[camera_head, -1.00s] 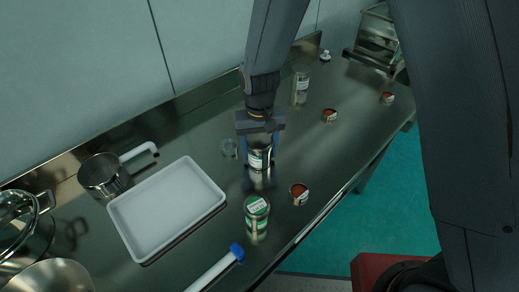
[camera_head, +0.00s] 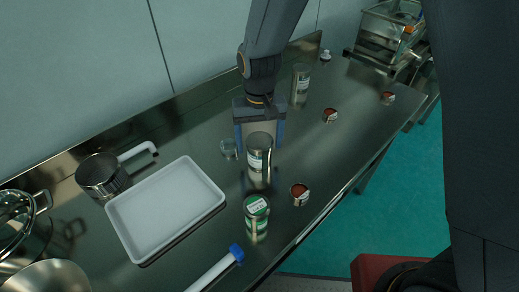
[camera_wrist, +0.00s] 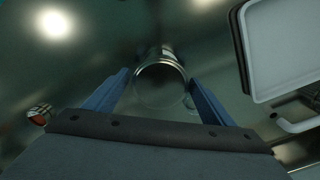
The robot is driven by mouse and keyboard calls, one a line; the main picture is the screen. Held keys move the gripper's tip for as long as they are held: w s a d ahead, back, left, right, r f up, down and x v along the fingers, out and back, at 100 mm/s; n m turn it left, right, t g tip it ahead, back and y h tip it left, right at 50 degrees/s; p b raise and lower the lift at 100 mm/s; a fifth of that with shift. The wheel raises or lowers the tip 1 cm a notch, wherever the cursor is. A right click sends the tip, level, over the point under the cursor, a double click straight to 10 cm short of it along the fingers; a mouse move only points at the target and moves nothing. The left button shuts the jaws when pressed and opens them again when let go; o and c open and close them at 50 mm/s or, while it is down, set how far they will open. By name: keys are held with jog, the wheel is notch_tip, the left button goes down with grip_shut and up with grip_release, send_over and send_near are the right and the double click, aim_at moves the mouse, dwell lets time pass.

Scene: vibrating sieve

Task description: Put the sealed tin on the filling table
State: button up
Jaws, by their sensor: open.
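A silver tin with a white and teal label (camera_head: 257,160) stands upright on the steel table (camera_head: 185,140). The head view does not show clearly whether its top is sealed. My gripper (camera_head: 259,128) is open just behind and above this tin, its blue fingers at either side. In the wrist view the tin (camera_wrist: 160,78) shows beyond and between the open fingertips (camera_wrist: 160,85), with nothing gripped.
A white tray (camera_head: 165,210) and a steel pan (camera_head: 102,177) are at left. A small clear glass (camera_head: 229,149) stands left of the tin. A blue-capped tube (camera_head: 218,268) lies at the front. Steel equipment (camera_head: 385,35) stands at far right.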

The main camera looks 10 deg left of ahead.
notch_tip(320, 180, up, 8)
jog(key=shift+r+b, duration=0.2)
jog(key=shift+b, duration=0.6)
